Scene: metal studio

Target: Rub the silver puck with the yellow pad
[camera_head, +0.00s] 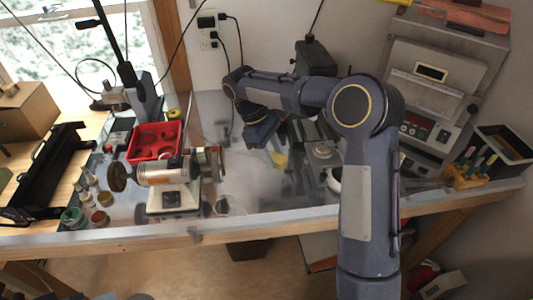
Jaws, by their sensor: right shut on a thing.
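My right arm comes in from the lower right and bends left over the bench. Its gripper (273,150) points down and is shut on the yellow pad (280,160), a small yellow patch low over the glassy bench top. The fingers are small and partly hidden by the wrist. A round silver piece (322,151), which looks like the silver puck, lies to the right of the pad, apart from it, beside my forearm. I cannot tell whether the pad touches the surface under it. My left gripper is not in view.
A polishing motor (163,175) and a red tray (155,142) stand on the left. Small jars (73,216) stand at the front left. A grey machine (440,85) and a black bin (507,146) are at the right. The bench middle (248,180) is fairly clear.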

